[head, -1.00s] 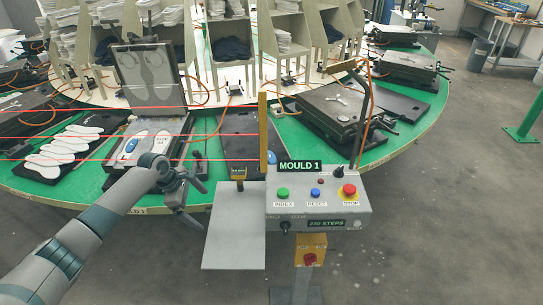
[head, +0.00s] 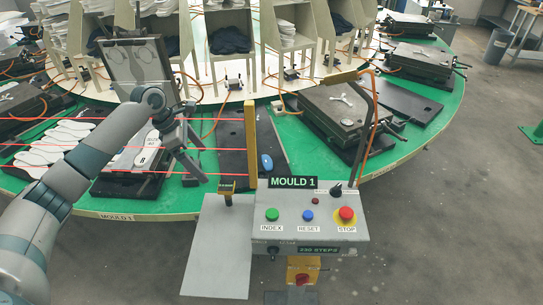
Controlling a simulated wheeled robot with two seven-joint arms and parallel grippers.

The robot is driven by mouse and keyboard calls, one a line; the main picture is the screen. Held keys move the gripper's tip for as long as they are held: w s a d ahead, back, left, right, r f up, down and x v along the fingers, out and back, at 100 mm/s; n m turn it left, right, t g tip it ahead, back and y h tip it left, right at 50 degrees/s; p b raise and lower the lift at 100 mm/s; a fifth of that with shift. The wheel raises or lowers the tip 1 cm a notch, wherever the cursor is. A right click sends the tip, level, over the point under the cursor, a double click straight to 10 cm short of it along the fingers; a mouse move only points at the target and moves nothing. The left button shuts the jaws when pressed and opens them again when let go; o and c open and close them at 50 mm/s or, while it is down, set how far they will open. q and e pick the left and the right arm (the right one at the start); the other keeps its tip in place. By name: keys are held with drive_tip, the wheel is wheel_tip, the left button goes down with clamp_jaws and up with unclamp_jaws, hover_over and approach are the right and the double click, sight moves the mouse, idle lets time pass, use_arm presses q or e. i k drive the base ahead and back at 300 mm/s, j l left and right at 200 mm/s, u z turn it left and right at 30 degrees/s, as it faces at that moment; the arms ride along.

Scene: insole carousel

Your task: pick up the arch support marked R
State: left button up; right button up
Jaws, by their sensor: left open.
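A blue arch support (head: 266,163) lies on a dark board (head: 232,157) just right of the yellow post; its letter is too small to read. My left gripper (head: 194,150) is open and empty. It is over the table edge area between the open mould and the dark board, left of the blue piece and apart from it. The open mould (head: 140,62) has its lid up behind my arm. A white insole (head: 148,152) shows in it beside my arm, which hides the rest of the mould. My right gripper is out of view.
A control box (head: 318,236) with buttons and a grey plate (head: 218,245) stand in front of the green round table (head: 420,128). A yellow post (head: 251,145) and red beam lines are close to my gripper. A closed mould (head: 345,112) sits at right; white insoles (head: 58,140) lie at left.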

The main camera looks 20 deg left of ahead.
sight(266, 161)
drive_tip(key=i+l, duration=0.1)
drive_tip(key=i, duration=0.35)
drive_tip(key=i+l, duration=0.1)
drive_tip(key=i, duration=0.4)
